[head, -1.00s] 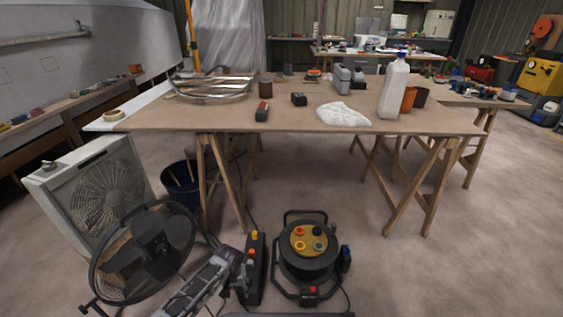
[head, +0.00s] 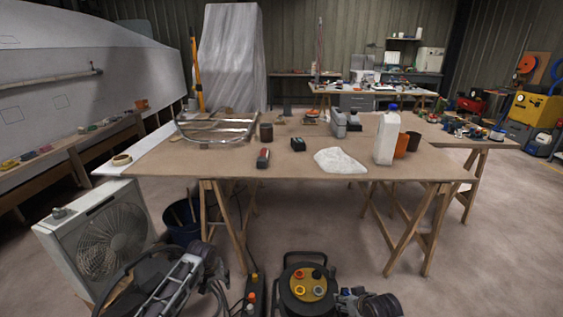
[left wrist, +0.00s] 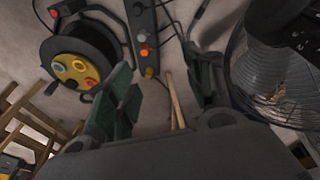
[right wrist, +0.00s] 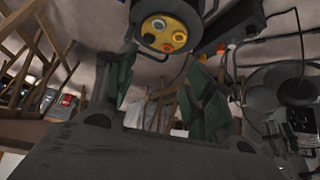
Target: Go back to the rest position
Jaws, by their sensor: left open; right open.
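My left gripper (head: 207,262) is low at the bottom left of the head view, in front of the fan and left of the cable reel. In the left wrist view its two green-padded fingers (left wrist: 160,95) stand wide apart with nothing between them but floor and table legs behind. My right gripper (head: 352,300) is at the bottom edge of the head view, right of the cable reel and partly cut off. In the right wrist view its fingers (right wrist: 163,90) are apart and empty. Both grippers are below the tabletop, clear of the things on it.
A wooden trestle table (head: 230,168) stands ahead, carrying a white bottle (head: 387,140), a white cloth (head: 340,161) and small items. A cable reel (head: 307,285), a power strip (head: 250,297), a box fan (head: 95,245) and a blue bucket (head: 183,220) are on the floor nearby.

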